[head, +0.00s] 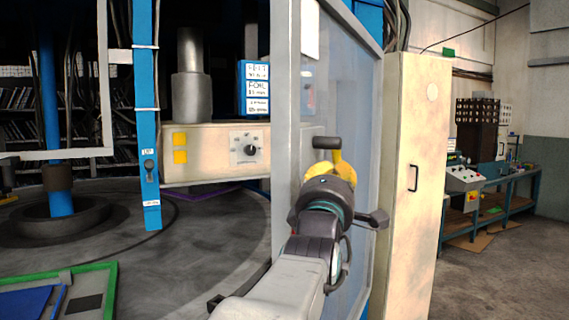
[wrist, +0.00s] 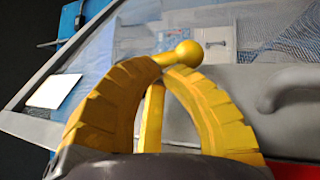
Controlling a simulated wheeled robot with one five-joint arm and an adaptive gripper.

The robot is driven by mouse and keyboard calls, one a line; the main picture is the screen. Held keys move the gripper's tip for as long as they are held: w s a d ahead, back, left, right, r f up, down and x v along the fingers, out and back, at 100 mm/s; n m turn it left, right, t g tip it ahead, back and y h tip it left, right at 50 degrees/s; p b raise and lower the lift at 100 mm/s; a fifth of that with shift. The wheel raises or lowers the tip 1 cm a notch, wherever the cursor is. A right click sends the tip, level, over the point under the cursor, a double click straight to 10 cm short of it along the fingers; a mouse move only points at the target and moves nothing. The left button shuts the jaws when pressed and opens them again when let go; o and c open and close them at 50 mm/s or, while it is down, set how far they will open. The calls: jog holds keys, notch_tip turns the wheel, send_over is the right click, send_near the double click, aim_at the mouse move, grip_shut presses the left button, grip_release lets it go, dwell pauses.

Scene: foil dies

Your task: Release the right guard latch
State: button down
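My gripper (head: 335,162) has yellow curved fingers, which also show in the wrist view (wrist: 164,68). Their tips come together at the handle beside the knob, and the gripper looks shut on it. The fingers partly hide the handle's stem. A narrow yellow bar stands between the fingers; I cannot tell what it belongs to.
The clear guard panel (head: 353,110) stands in a grey frame (head: 285,110). A cream cabinet (head: 412,190) is close on its right. A control box with a dial (head: 245,150) and a round dark table (head: 190,235) lie to the left. Open floor (head: 500,275) is at far right.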

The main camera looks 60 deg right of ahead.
jog(key=shift+w+d+r, duration=0.1)
jog(key=shift+d+r, duration=0.1)
jog(key=shift+d, duration=0.35)
jog(key=shift+a+f+b, duration=0.1)
jog(key=shift+f+b, duration=0.1)
jog(key=shift+b, duration=0.35)
jog(key=shift+f+b, duration=0.1)
jog(key=shift+b, duration=0.4)
jog(key=shift+d+t+h+b, duration=0.3)
jog(key=shift+b, duration=0.1)
jog(key=shift+a+b, duration=0.15)
jog(key=shift+b, duration=0.25)
